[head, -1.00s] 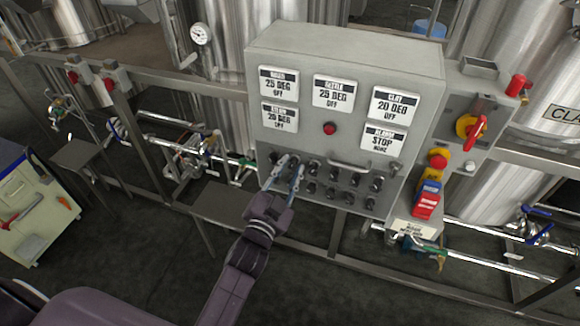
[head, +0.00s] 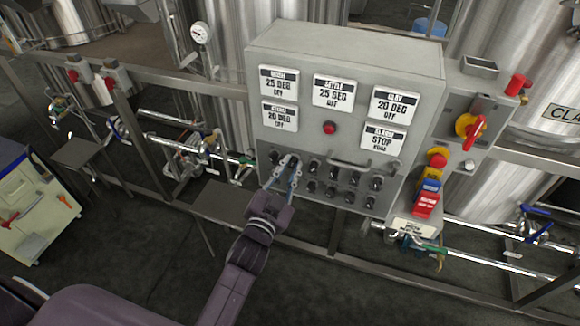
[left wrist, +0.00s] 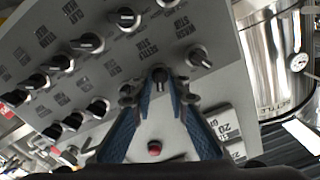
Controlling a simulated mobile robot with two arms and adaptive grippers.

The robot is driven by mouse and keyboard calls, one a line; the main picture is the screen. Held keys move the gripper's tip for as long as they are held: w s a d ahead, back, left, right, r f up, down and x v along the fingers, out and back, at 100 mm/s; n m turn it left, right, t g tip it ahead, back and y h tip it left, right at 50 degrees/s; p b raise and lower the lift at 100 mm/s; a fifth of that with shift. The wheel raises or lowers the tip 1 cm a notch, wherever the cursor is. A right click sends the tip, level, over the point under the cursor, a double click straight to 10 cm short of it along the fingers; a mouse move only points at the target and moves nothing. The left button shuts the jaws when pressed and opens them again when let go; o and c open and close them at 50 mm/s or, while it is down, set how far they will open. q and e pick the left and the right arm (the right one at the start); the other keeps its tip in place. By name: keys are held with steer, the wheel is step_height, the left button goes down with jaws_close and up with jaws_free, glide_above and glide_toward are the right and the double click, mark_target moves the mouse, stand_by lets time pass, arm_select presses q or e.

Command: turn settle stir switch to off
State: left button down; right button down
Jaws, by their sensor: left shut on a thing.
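The grey control panel (head: 345,50) carries rows of black switch knobs under white label displays. My left gripper (head: 286,163) is at the left end of the upper knob row, its tips against the panel face. In the left wrist view its blue fingers (left wrist: 158,95) are closed around a black knob (left wrist: 158,78). My right gripper is not in view.
Other knobs (left wrist: 198,58) sit close beside the held one. A handle bar (head: 350,168), a red lamp (head: 330,128) and a red emergency button (head: 438,158) are on or near the panel. A steel shelf (head: 222,202) and pipes run below.

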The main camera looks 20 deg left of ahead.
arm_select(q)
steer(key=n+p, duration=0.1)
steer(key=n, duration=0.4)
steer(key=shift+p, duration=0.4)
steer(key=n+p, duration=0.1)
steer(key=n, duration=0.4)
steer(key=shift+n, duration=0.4)
steer(key=shift+p, duration=0.3)
steer(key=c, duration=2.1)
jaws_free()
steer(key=s, duration=1.2)
steer(key=shift+a, duration=0.25)
steer(key=shift+f, duration=0.1)
